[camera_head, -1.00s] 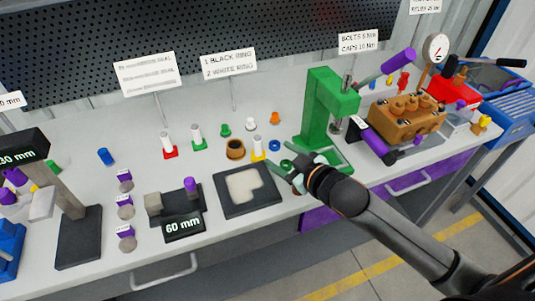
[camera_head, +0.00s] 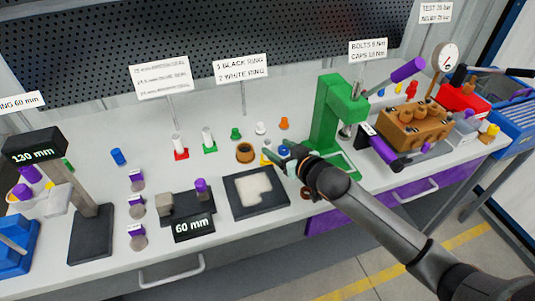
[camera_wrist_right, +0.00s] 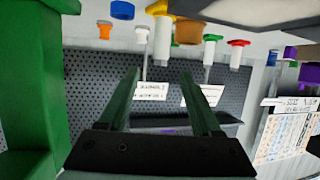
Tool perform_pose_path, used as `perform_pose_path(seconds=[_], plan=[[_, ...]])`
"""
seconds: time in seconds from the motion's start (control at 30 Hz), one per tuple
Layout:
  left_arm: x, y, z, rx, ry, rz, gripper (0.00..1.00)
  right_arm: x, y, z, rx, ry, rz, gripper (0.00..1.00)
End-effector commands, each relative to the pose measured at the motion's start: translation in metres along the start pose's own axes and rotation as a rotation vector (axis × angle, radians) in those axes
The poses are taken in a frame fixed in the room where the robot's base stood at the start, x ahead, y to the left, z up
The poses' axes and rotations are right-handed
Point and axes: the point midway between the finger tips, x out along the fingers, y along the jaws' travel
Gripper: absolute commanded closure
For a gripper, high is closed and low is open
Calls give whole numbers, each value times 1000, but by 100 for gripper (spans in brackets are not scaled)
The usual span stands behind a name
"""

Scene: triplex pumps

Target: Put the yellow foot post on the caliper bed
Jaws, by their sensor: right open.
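The yellow foot post (camera_head: 266,157) stands on the bench and is partly hidden behind my right gripper in the head view. In the right wrist view the post (camera_wrist_right: 162,38) appears upside down, a white cylinder with a yellow foot, beyond the fingertips. My right gripper (camera_head: 284,158) is open and empty, close beside the post; its two green fingers (camera_wrist_right: 166,82) also show in the wrist view. The caliper bed (camera_head: 180,208) is dark, with a grey block, a purple-topped piece and a "60 mm" display, left of the black tray. My left gripper is out of view.
Red-foot (camera_head: 179,147) and green-foot (camera_head: 208,139) posts stand left of the yellow one, with a brown ring (camera_head: 245,153) nearby. The black tray (camera_head: 262,211) lies in front. The green press (camera_head: 330,115) rises close to the right of my gripper.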

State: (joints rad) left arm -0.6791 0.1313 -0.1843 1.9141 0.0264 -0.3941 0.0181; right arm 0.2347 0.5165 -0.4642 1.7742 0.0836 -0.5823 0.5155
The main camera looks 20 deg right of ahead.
Motion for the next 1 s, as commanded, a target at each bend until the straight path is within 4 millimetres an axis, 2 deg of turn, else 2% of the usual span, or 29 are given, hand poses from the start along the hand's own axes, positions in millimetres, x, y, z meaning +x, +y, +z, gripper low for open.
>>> perform_pose_path(seconds=[0.37, 0.7, 0.77, 1.0], plan=[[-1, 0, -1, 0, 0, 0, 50, 43, 0, 1, 0, -1, 1, 34], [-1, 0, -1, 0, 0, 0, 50, 48, -1, 1, -1, 0, 1, 34], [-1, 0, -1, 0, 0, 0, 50, 48, -1, 1, -1, -1, 1, 39], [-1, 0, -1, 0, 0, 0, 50, 48, 0, 1, -1, -1, 1, 66]])
